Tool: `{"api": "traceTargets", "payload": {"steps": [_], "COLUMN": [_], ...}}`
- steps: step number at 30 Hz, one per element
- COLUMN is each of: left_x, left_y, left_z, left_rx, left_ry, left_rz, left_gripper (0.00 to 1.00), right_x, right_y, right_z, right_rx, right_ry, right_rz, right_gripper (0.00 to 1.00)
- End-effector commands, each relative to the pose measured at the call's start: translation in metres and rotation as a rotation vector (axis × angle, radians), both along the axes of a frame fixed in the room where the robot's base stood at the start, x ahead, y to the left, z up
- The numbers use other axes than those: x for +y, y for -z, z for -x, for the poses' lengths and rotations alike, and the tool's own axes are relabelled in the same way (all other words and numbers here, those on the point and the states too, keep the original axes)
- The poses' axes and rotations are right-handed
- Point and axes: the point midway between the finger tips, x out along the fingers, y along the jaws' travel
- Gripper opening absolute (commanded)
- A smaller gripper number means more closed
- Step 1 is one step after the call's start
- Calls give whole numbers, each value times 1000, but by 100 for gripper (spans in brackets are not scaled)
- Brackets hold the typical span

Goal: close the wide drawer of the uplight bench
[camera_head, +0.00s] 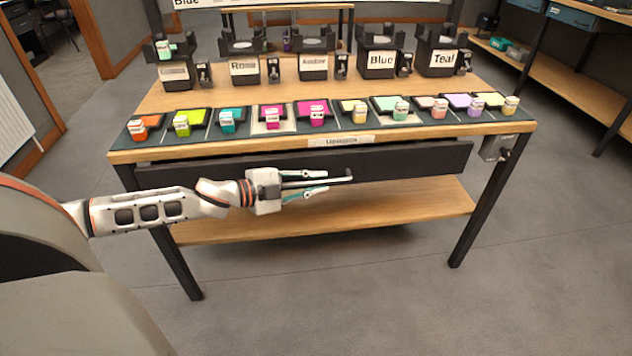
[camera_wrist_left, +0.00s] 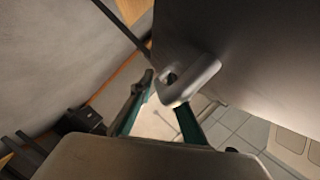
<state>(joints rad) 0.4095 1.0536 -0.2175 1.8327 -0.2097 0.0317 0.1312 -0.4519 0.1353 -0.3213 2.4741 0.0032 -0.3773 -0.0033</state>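The uplight bench (camera_head: 340,132) stands in front of me. The wide drawer (camera_head: 410,163) is the long dark front under its top, seeming to stand out a little; I cannot tell how far. A grey bar, apparently the drawer's handle (camera_head: 343,181), lies in front of it near the middle. My left gripper (camera_head: 326,182) is open at that bar, one finger on each side in the head view. In the left wrist view the handle's rounded end (camera_wrist_left: 193,80) shows near the fingertips (camera_wrist_left: 163,95); contact cannot be told. My right gripper is not in view.
Coloured jars and swatches (camera_head: 317,112) line the bench top, with labelled dark holders (camera_head: 380,60) behind. A wooden lower shelf (camera_head: 400,205) lies under the drawer. A grey box (camera_head: 500,148) hangs by the right leg. The floor (camera_head: 400,300) in front is clear.

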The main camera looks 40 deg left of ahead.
Motion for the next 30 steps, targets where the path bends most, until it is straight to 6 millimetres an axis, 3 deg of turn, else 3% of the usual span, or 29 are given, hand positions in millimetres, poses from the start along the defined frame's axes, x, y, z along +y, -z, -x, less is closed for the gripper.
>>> {"api": "traceTargets", "payload": {"steps": [8,14,23,28,29,30], "left_x": [1,19,34,36,36,36], "left_y": [1,4,1,0,-1,-1], "left_z": [-1,-17,-29,-29,-29,-29], "left_rx": [0,4,1,-1,-1,-1], "left_ry": [1,1,-1,-5,-5,-5], "left_rz": [-1,-2,-2,-3,-4,-4], "left_gripper": [0,0,0,0,12,16], "right_x": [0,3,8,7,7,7], "right_y": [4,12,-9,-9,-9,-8], "right_z": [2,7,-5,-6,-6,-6], "right_rx": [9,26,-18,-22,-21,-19], "right_ry": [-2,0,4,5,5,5], "right_rz": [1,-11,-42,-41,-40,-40], "right_gripper": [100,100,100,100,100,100]}}
